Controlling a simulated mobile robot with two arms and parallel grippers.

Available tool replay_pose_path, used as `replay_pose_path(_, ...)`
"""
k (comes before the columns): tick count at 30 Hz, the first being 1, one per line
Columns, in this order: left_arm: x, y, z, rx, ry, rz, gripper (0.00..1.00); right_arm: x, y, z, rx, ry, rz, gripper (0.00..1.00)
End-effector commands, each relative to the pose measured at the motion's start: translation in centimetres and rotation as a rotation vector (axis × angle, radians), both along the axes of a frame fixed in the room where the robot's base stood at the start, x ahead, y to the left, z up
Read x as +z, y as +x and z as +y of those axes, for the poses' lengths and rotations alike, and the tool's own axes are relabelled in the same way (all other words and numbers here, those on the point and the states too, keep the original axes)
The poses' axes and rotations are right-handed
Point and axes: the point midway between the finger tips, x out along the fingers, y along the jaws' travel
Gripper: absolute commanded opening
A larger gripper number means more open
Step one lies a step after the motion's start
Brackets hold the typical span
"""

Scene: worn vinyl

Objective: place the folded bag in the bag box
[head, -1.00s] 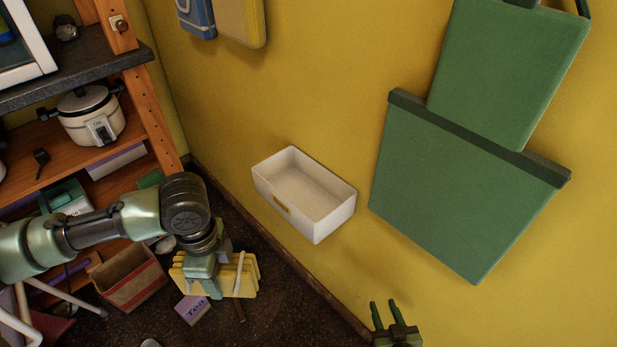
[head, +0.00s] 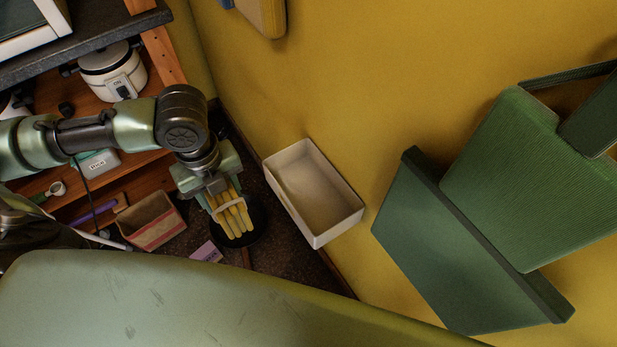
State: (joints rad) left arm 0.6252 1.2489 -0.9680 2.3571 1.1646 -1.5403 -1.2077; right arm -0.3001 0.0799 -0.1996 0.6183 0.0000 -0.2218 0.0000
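The folded bag (head: 233,222) is yellow, seen nearly edge-on as several layers with a pale strap across them. My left gripper (head: 222,197) is shut on the folded bag and holds it at the left of the white box, apart from it. The gripper's fingers are partly hidden by its own body and the bag. The bag box (head: 355,213) appears to be the open white box against the yellow wall; its inside looks empty. My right gripper is out of view.
A green wall pocket (head: 430,255) with a green bag-like item (head: 535,175) is at the right. A shelf with a white cooker (head: 115,78) stands at the left. A paper bag (head: 155,222) and a purple tea box (head: 207,252) lie low. A large green surface fills the bottom.

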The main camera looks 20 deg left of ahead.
Motion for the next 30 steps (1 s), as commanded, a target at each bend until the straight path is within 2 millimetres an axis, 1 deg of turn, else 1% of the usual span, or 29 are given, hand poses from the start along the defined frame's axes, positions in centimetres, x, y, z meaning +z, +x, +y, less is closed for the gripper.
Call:
replay_pose_path(5,0.2,3.0,-2.5,-0.002,-0.008,-0.004,0.05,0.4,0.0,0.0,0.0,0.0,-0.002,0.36)
replay_pose_path(15,0.2,10.2,-8.1,-0.001,-0.005,-0.003,0.05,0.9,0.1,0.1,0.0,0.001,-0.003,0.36)
replay_pose_path(24,0.1,15.3,-12.1,0.0,-0.003,-0.002,0.05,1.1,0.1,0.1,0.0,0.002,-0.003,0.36)
replay_pose_path(30,-4.2,15.1,-11.9,0.002,0.001,0.004,0.05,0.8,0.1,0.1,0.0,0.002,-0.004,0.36)
